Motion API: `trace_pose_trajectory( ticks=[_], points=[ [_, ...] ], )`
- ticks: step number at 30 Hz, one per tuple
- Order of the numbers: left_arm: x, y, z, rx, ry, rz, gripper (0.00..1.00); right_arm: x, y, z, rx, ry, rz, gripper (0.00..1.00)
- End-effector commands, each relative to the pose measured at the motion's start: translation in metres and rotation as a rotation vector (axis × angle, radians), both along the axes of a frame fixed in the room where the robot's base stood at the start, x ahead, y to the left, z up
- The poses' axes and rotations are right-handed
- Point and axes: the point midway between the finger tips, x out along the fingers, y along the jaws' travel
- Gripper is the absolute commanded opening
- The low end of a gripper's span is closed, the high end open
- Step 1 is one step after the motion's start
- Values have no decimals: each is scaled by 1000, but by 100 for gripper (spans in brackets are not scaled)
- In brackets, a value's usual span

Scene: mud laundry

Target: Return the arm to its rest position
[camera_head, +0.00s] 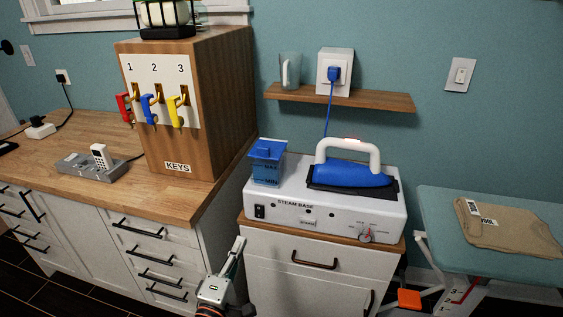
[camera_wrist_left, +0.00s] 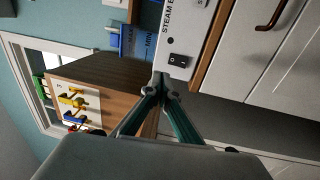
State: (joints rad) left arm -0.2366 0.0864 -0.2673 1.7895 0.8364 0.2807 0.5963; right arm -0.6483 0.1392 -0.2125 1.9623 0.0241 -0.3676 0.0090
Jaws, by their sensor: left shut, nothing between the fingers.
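My left gripper (camera_head: 237,247) comes up from the bottom of the head view, in front of the cabinet and below the left end of the steam base. In the left wrist view its two fingers (camera_wrist_left: 161,84) meet at the tips, shut with nothing between them. The steam base (camera_head: 290,209) stands on the wooden-topped cabinet, with its black switch beyond the fingertips in the wrist view. The blue iron (camera_head: 350,174) with a white handle rests on the base. A blue water tank (camera_head: 267,168) sits at its left end. My right gripper is in neither view.
A wooden key box (camera_head: 220,110) with red, blue and yellow keys stands on the left counter (camera_head: 125,190). A grey dock (camera_head: 92,167) holds a white handset. On the right, an ironing board (camera_head: 455,248) bears a folded tan garment (camera_head: 505,226). A shelf (camera_head: 340,97) hangs above the iron.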

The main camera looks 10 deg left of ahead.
Motion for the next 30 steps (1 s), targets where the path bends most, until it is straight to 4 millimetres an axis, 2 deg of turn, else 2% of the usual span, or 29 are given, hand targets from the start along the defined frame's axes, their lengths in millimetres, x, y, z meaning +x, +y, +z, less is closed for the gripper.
trace_pose_trajectory(
  ticks=[2, 5, 10, 12, 16, 18, 21, 30],
  points=[
    [-7, -3, -8, 66, 12, -12, 0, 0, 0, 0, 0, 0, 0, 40],
    [-31, -15, -33, 300, 50, -61, 0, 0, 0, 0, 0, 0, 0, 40],
    [-100, -29, -105, 936, 142, -223, 0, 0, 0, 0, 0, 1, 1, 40],
    [-128, -25, -134, 1177, 174, -296, 0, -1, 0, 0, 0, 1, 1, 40],
    [-171, -11, -171, 1524, 217, -416, 0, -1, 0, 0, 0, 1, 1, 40],
    [-187, -4, -183, 1647, 232, -464, 0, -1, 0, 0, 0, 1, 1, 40],
    [-199, 3, -192, 1741, 241, -501, 0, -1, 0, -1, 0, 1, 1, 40],
    [-201, 5, -194, 1763, 243, -509, 0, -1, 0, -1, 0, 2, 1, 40]
  ],
)
